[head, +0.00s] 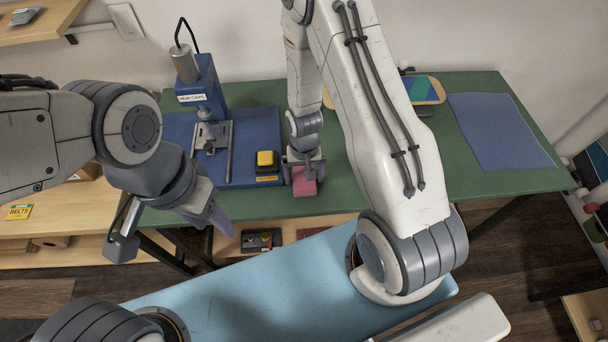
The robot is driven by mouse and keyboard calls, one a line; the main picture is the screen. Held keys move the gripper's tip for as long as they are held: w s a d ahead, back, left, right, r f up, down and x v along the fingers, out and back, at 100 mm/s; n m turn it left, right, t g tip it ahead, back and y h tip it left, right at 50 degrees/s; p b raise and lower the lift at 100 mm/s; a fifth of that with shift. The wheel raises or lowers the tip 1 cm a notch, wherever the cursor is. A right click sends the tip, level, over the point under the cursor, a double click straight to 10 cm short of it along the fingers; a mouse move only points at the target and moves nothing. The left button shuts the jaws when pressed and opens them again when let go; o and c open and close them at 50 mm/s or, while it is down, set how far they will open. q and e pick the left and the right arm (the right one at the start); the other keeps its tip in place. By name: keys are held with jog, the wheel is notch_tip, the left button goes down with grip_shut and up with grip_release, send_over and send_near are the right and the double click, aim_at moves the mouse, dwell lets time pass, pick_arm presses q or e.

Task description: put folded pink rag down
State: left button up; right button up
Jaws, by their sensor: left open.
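The folded pink rag (305,183) is a small pink block low over the green table, near its front edge and just right of the blue press base. My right gripper (304,176) points down with a finger on each side of the rag and is shut on it. I cannot tell whether the rag's underside touches the table. My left gripper (168,232) is open and empty, in front of the table at the left, apart from the rag.
A blue press (205,88) stands on a blue base with a yellow button (265,159), close left of the rag. A blue mat (500,131) lies at the table's right. A colourful striped board (424,90) lies at the back. Green table (463,178) is bare between them.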

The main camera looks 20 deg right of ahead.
aim_at(303, 179)
jog(key=shift+r, duration=0.1)
notch_tip(303, 179, up, 12)
jog(key=s+a+r+n, duration=0.5)
jog(key=s+a+r, duration=0.1)
jog(key=s, duration=0.3)
jog(key=s+a+r+n+y, duration=0.1)
jog(key=s+a+r+n, duration=0.4)
jog(key=s+r, duration=0.4)
jog(key=shift+a+n, duration=0.3)
jog(key=shift+a, duration=0.4)
